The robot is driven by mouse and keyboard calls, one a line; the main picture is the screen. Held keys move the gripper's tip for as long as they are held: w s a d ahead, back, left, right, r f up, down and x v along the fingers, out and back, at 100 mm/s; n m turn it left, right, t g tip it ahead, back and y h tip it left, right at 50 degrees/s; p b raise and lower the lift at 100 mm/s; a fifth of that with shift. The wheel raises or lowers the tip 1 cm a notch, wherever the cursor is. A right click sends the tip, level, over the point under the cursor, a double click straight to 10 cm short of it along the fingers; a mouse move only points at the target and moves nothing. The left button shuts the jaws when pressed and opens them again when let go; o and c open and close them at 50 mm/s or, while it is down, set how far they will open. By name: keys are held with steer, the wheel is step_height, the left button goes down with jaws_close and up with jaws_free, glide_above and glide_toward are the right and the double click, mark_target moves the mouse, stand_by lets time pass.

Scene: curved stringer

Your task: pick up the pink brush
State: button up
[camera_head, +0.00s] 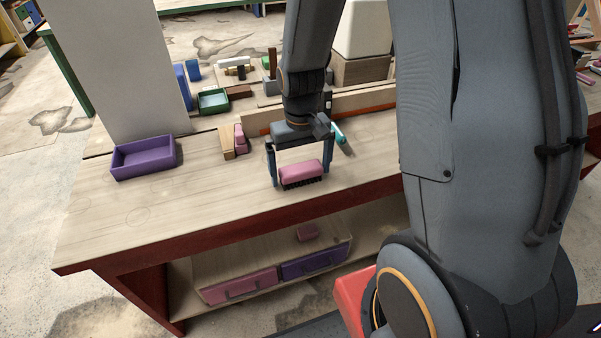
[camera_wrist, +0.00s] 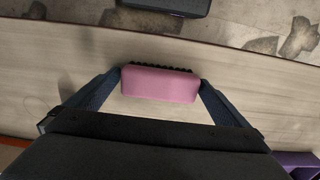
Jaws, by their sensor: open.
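The pink brush (camera_head: 301,171) has a pink back and dark bristles and lies bristles down on the wooden workbench (camera_head: 215,190), near its front edge. My gripper (camera_head: 300,180) is over it, pointing down, with its fingers spread wide. In the wrist view the pink brush (camera_wrist: 160,83) lies between the two fingertips of my gripper (camera_wrist: 160,82). One fingertip is at each end of the brush. I cannot tell whether they touch it.
A purple tray (camera_head: 143,158) stands at the left. Wooden and pink blocks (camera_head: 233,141) lie behind the brush to the left, and a teal object (camera_head: 339,135) is behind to the right. The bench front between tray and brush is clear. Drawers (camera_head: 242,286) sit on the shelf below.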

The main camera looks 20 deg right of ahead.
mark_target(301, 167)
steer(key=c, duration=1)
steer(key=shift+r, duration=0.1)
step_height(301, 167, up, 10)
steer(key=shift+f+b, duration=0.1)
steer(key=shift+b, duration=0.6)
